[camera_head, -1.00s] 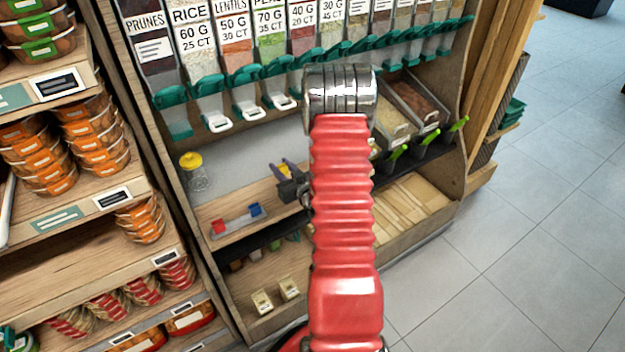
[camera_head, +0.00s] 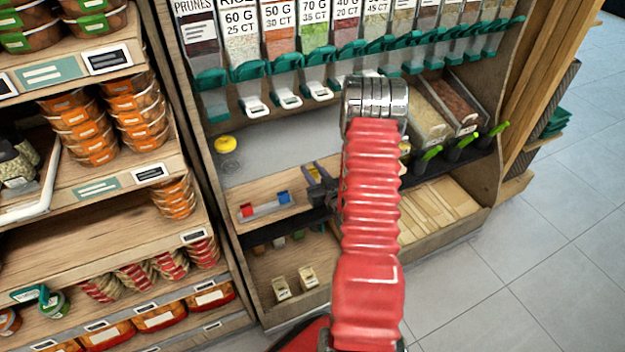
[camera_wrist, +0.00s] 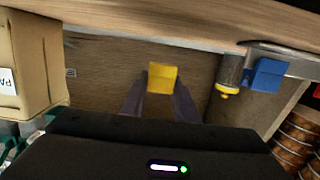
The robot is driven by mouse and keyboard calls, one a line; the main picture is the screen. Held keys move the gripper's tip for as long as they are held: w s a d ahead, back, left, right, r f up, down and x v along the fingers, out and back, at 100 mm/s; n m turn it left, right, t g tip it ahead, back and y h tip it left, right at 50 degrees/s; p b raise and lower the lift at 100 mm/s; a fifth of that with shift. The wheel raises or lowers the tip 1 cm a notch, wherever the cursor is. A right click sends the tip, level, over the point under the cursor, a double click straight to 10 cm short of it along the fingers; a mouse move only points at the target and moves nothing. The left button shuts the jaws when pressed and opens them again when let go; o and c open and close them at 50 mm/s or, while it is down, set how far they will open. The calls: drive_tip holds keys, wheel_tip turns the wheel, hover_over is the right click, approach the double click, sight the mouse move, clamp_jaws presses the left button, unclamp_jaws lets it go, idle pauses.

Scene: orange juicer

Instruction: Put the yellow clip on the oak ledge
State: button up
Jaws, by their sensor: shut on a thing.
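The yellow clip (camera_wrist: 162,78) is a small block between my two dark fingertips in the wrist view. My gripper (camera_wrist: 160,92) is shut on it. Whether the clip touches wood cannot be told. A wooden board (camera_wrist: 190,22) crosses the top of the wrist view.
A metal rail (camera_head: 264,209) with a red and a blue clip (camera_head: 283,198) lies left of my gripper. A yellow-lidded jar (camera_head: 226,144) stands behind it. Dispensers (camera_head: 287,92) hang above. Grain bins (camera_head: 428,112) are right, cartons (camera_head: 307,277) below. The floor (camera_head: 520,270) is clear.

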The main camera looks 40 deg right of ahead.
drive_tip(key=shift+f, duration=2.05)
drive_tip(key=o, duration=1)
drive_tip(key=shift+f, duration=0.1)
drive_tip(key=v, duration=1.2)
